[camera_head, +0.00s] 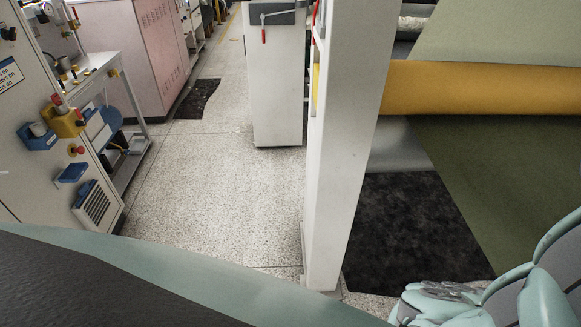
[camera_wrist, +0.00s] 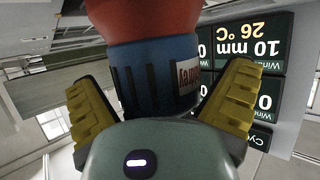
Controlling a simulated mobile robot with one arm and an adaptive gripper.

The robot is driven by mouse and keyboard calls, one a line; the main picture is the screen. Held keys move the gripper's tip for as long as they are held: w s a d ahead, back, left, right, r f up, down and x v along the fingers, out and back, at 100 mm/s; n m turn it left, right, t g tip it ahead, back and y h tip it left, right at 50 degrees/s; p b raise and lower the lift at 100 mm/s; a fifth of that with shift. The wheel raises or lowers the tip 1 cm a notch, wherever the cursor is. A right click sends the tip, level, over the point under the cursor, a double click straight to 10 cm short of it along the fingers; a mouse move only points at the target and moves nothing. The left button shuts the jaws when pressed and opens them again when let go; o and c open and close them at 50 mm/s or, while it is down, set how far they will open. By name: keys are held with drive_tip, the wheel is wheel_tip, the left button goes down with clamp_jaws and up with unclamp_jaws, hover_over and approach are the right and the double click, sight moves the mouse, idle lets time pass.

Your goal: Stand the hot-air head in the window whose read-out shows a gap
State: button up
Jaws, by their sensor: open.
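In the wrist view my gripper (camera_wrist: 162,78) has its two yellow-padded fingers apart. Between and beyond them is a blue body with dark slots and a red-and-white label (camera_wrist: 150,80), with a red part (camera_wrist: 145,18) above it in the picture. It looks like the hot-air head, but I cannot be sure. I cannot tell whether the pads touch it. Behind the right finger is a dark read-out panel (camera_wrist: 248,45), upside down, showing "10 mm" and "26 °C"; its window number is cut off. Another read-out (camera_wrist: 265,100) shows a "0", partly hidden. No window opening is clear.
In the head view a white post (camera_head: 345,130) stands near the middle, with a mustard roll (camera_head: 470,88) and green sheet (camera_head: 475,165) to its right. A control cabinet (camera_head: 30,80) is at left. Speckled floor (camera_head: 225,160) is clear between cabinet and post.

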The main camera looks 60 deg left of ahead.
drive_tip(key=b+v, duration=0.1)
drive_tip(key=v, duration=0.5)
drive_tip(key=shift+w+a+f, duration=0.1)
drive_tip(key=shift+v, duration=2.95)
